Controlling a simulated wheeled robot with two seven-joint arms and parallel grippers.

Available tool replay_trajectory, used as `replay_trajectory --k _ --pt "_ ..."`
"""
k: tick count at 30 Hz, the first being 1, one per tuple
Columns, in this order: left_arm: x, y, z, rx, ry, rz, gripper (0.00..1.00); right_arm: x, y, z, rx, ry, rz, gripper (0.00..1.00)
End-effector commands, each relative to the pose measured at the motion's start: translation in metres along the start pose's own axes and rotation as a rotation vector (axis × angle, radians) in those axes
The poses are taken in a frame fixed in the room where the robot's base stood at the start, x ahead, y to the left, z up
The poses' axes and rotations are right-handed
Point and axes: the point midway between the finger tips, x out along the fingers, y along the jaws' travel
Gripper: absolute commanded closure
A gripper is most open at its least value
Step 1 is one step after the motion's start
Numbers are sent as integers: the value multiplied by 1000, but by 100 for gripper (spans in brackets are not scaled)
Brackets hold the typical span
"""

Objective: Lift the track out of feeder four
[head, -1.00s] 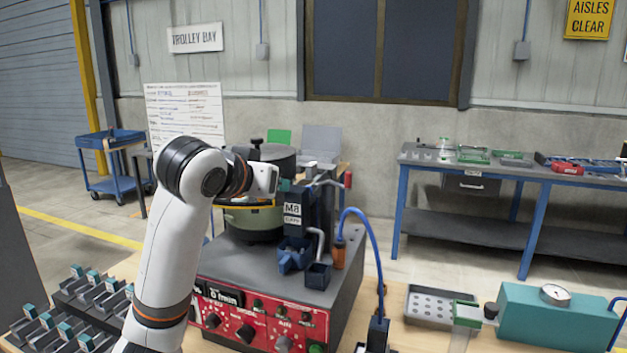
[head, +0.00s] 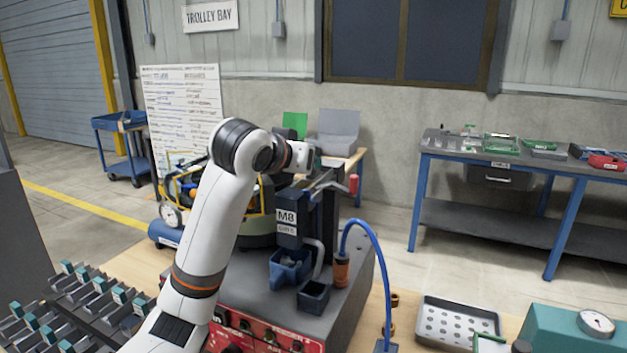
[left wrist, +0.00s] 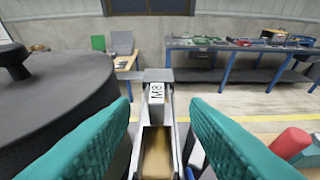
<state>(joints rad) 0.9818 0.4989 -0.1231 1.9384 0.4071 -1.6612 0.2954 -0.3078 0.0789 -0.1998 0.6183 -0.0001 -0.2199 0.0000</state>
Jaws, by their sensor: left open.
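The feeder (head: 340,290) is a dark-topped red-fronted unit with a round bowl, mostly hidden behind my left arm in the head view. A tag reading M8 (head: 287,217) is on its dark upright block. In the left wrist view the track (left wrist: 156,140) is a narrow metal channel with an M8 label on its far block. My left gripper (left wrist: 158,135) is open, with one teal pad on either side of the track and gaps between. In the head view my left gripper (head: 314,160) is above the feeder's right part; its fingertips are unclear. My right gripper is not seen.
The bowl's dark lid and knob (left wrist: 50,95) fill the left of the wrist view. A red rounded part (left wrist: 290,142) stands at the right. Blue bins (head: 290,268), a blue hose (head: 375,235) and a perforated tray (head: 450,318) are near the feeder. Small racks stand at lower left.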

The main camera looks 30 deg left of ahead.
Motion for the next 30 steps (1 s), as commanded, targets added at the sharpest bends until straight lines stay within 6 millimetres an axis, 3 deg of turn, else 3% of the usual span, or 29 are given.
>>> replay_trajectory --k 8,15,25,30 --pt "24 1 1 1 3 -1 58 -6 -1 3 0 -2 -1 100" --pt "59 4 2 0 3 -1 58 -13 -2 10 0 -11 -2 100" --pt "66 4 1 1 0 -1 58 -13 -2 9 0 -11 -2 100" --pt "66 4 1 1 0 -1 86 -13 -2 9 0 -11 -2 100"
